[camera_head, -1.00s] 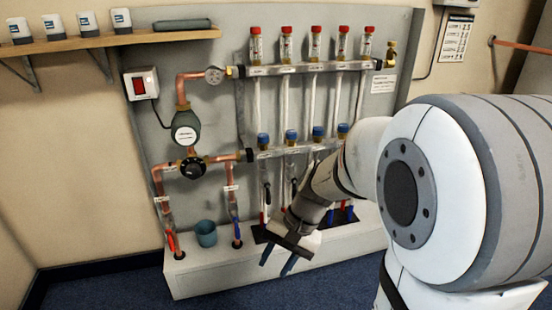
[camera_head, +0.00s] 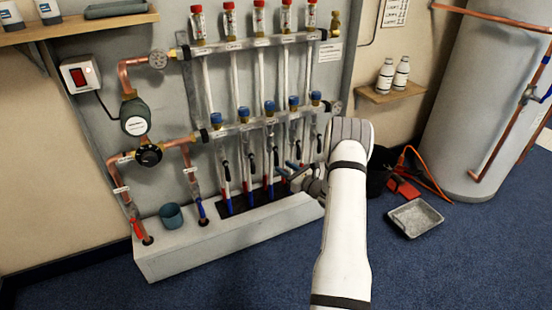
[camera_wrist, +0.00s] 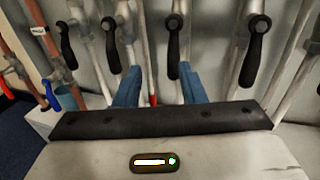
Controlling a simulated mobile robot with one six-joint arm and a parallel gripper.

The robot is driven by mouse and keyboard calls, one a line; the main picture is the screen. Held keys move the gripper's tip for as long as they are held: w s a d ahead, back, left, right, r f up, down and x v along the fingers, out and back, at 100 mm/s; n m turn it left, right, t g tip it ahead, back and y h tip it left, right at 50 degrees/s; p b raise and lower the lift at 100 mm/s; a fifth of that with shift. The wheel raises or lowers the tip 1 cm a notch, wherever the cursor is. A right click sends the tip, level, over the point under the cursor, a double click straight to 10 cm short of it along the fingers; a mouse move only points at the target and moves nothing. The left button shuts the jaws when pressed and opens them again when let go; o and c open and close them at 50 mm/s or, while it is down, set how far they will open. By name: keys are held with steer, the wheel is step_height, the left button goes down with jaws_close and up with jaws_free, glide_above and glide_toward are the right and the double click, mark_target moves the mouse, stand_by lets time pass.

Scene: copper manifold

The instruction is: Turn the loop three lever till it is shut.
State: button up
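Black levers hang in a row on the lower pipes of the manifold. By position, the third from the left, which I take as loop three, shows in the head view (camera_head: 276,157) and in the wrist view (camera_wrist: 173,47). It points down, roughly along its pipe. The loop labels are too small to read. My gripper (camera_wrist: 158,76) is open, its two blue fingers apart with nothing held. In the wrist view this lever's lower end appears between the fingertips, nearer the right one; I cannot tell whether they touch. In the head view my gripper (camera_head: 287,170) is low, in front of the pipes.
Neighbouring levers hang close on the left (camera_wrist: 110,45) and right (camera_wrist: 254,48). A white plinth (camera_head: 180,246) runs below the pipes. A teal cup (camera_head: 171,216) stands on its left. A grey tray (camera_head: 415,218) lies on the blue floor at the right.

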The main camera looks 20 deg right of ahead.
mark_target(277, 160)
steer(key=shift+m+t+h, duration=0.3)
steer(key=shift+m+h, duration=0.1)
steer(key=x, duration=0.2)
steer(key=d+b+x, duration=0.1)
steer(key=x, duration=0.2)
steer(key=f+b+x, duration=0.1)
steer(key=x, duration=0.1)
steer(key=shift+w+d, duration=0.1)
steer(key=shift+w, duration=0.25)
steer(key=shift+c, duration=0.3)
jaws_close()
